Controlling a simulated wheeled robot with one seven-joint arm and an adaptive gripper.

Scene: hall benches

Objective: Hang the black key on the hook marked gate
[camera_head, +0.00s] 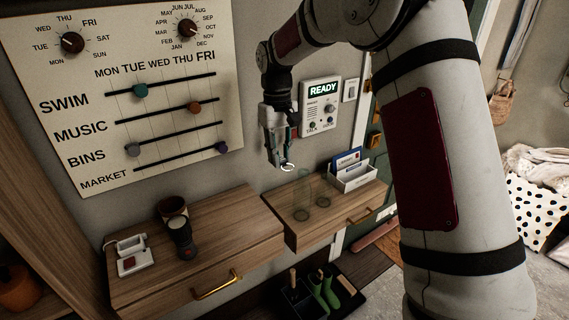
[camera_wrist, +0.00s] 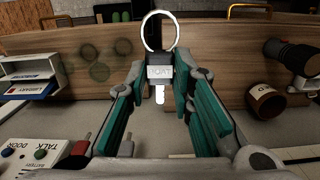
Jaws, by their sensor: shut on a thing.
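My gripper (camera_head: 283,157) is in front of the wall, left of the intercom and above the right-hand drawer shelf. In the wrist view, my gripper (camera_wrist: 161,95) is shut on a key (camera_wrist: 160,72) with a dark head, a pale shank and a large bright ring (camera_wrist: 160,32). Small lettering on the head is not clearly readable. In the head view, the ring (camera_head: 287,168) shows just below the fingertips and the rest of the key is hidden or too small to see. I cannot make out a hook marked gate in either view.
The intercom (camera_head: 320,105) reads READY. The left shelf (camera_head: 232,228) holds a dark flashlight (camera_head: 181,240), a brown cup (camera_head: 172,209) and a white device (camera_head: 130,258). A calendar board (camera_head: 150,130) covers the left wall.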

